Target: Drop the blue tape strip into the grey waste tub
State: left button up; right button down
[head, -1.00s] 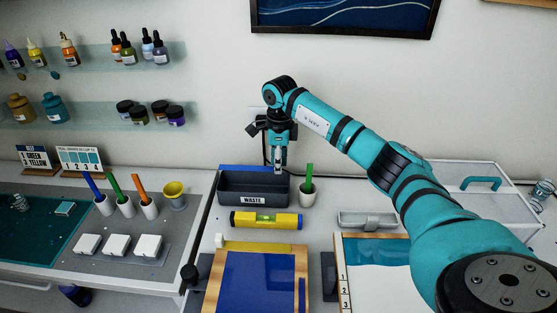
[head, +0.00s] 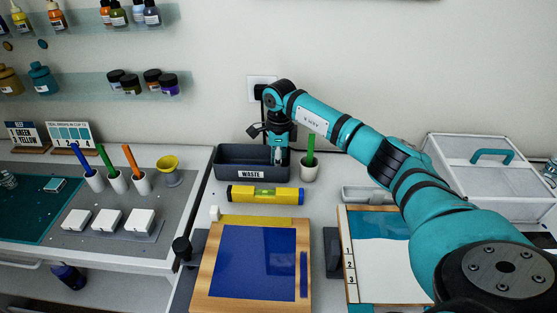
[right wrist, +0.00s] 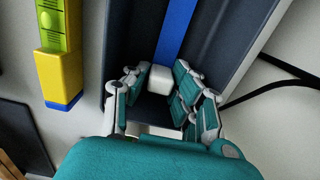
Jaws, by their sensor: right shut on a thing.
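The blue tape strip (right wrist: 176,28) runs from my right gripper toward the top of the right wrist view, inside the tub. A white block (right wrist: 160,78) at its near end is between the fingers. My right gripper (right wrist: 158,84) is shut on this block. In the head view the right gripper (head: 281,158) is down within the rim of the grey waste tub (head: 252,175), toward its right end. The tub's wall (right wrist: 122,40) also shows in the right wrist view. The strip is hidden in the head view. My left gripper is not in view.
A white cup (head: 309,172) with a green stick stands just right of the tub. A yellow level (head: 240,194) lies in front. Nearer is a wooden board (head: 204,285) with a blue panel, a yellow strip and another blue strip. A wall socket is behind.

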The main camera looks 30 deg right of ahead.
jog(key=c, duration=0.9)
grip_release()
jog(key=shift+o, duration=0.2)
jog(key=shift+r, duration=0.15)
jog(key=shift+w+r+p, duration=0.1)
jog(key=shift+r+p, duration=0.65)
jog(key=shift+r, duration=0.25)
jog(key=o, duration=0.4)
jog(key=shift+r+p, duration=0.65)
jog(key=shift+r, duration=0.35)
jog(key=shift+c, duration=0.2)
jog(key=shift+r+p, duration=1.6)
jog(key=shift+r, duration=0.85)
